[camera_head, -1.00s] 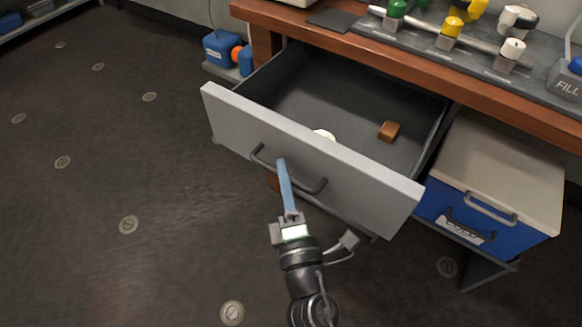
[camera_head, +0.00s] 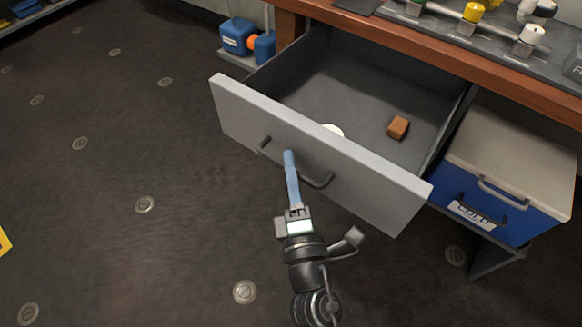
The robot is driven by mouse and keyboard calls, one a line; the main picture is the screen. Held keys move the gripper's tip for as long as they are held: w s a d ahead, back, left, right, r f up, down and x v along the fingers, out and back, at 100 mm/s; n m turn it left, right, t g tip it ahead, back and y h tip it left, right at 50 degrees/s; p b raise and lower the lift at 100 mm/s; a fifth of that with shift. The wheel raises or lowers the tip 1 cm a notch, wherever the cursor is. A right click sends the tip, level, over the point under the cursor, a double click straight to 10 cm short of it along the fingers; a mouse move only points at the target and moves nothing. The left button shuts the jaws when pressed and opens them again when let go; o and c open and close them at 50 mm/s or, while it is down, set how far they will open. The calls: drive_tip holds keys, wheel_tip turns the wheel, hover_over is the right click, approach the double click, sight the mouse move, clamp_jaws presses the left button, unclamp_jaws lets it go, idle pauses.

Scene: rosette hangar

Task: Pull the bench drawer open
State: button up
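The bench drawer (camera_head: 385,196) stands pulled well out from under the wooden bench, its grey front facing me. Inside it lie a brown block (camera_head: 397,127) and a white round thing (camera_head: 333,130), partly hidden by the drawer front. The dark bar handle (camera_head: 318,181) is on the drawer front. My gripper (camera_head: 289,156) is at the handle, with its blue finger lying across the bar near the middle. Only one finger shows clearly, so I cannot tell how far apart the fingers are or whether they grip the bar.
The wooden bench top (camera_head: 480,67) carries a pipe with green, yellow and white valves. A blue box labelled COLD (camera_head: 510,190) stands right of the drawer. A blue container (camera_head: 238,36) sits left of the bench. The dark floor (camera_head: 130,180) at left is clear.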

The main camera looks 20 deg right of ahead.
drive_tip(key=shift+o, duration=0.6)
drive_tip(key=shift+s+f, duration=0.1)
drive_tip(key=shift+s, duration=0.1)
drive_tip(key=s+a+f, duration=0.1)
drive_tip(key=s, duration=1.1)
drive_tip(key=shift+s+a+f+b, duration=0.2)
drive_tip(key=shift+a+f+b, duration=0.05)
drive_tip(key=shift+f+b, duration=0.1)
drive_tip(key=shift+r, duration=0.1)
